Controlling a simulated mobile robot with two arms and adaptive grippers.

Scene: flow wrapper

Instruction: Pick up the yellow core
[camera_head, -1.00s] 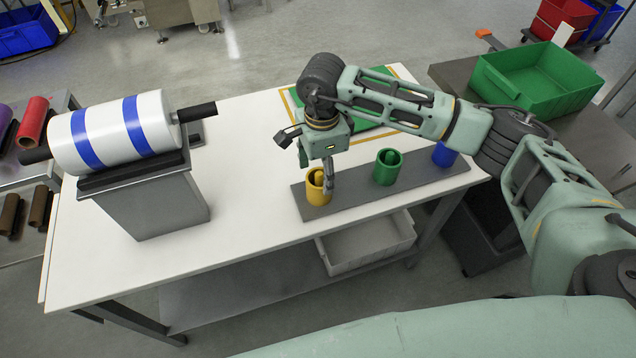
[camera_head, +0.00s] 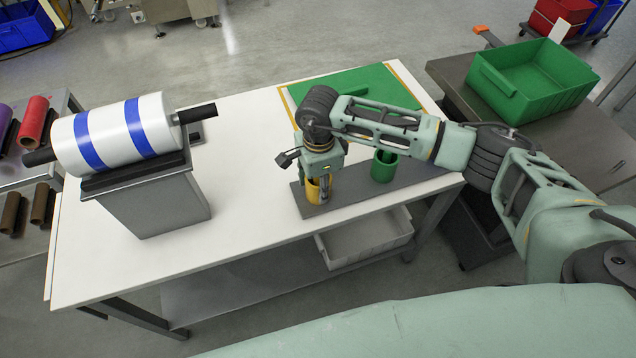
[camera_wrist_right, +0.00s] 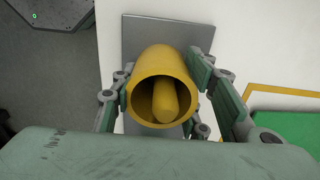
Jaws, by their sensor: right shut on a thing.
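The yellow core (camera_head: 314,190) is a hollow upright cylinder at the left end of a grey strip (camera_head: 345,192) on the white table. In the right wrist view the yellow core (camera_wrist_right: 163,88) shows its open top, with a yellow peg inside it. My right gripper (camera_head: 322,184) is over the core from above, and its fingers (camera_wrist_right: 162,92) are closed on the core's two sides. The core still appears to be at the strip; whether it is lifted clear cannot be told. My left gripper is not in view.
A green core (camera_head: 384,166) stands farther right on the strip, partly beside my right arm. A green mat (camera_head: 350,84) lies behind. A large white roll with blue bands (camera_head: 112,134) stands at the left. A green bin (camera_head: 540,85) is at the right.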

